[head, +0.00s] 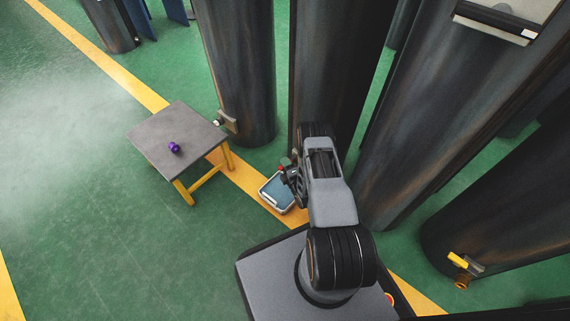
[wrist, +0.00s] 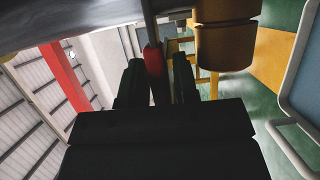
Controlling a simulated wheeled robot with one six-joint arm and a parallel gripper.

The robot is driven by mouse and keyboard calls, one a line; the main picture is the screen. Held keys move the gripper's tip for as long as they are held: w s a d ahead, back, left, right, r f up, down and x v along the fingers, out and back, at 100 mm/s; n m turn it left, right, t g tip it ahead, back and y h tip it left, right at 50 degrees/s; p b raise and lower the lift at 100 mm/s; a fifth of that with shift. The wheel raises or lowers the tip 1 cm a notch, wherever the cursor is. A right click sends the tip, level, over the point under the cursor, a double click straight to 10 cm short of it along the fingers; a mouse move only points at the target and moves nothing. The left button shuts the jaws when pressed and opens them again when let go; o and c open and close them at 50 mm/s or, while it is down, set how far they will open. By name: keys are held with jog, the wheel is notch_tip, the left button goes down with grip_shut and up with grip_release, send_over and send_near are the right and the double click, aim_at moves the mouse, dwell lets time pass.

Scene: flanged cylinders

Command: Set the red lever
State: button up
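The red lever grip (wrist: 154,62) is on the end of a thin grey rod and shows in the middle of the wrist view. My gripper (wrist: 159,82) has one dark finger on each side of the grip. The fingers look apart, with a gap showing at the right finger, so the gripper appears open around the lever. A brass-coloured valve body (wrist: 225,38) is just right of the lever. In the head view a small red spot (head: 284,161) shows beside my gripper (head: 290,175); the rest of the valve there is hidden by my arm.
A blue-and-white tray (head: 277,194) is close below my gripper. Tall dark cylinders (head: 238,70) stand close behind and right. A yellow-handled valve (head: 459,260) is at right. Green floor is clear at left.

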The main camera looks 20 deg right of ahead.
jog(key=shift+a, duration=0.1)
grip_shut()
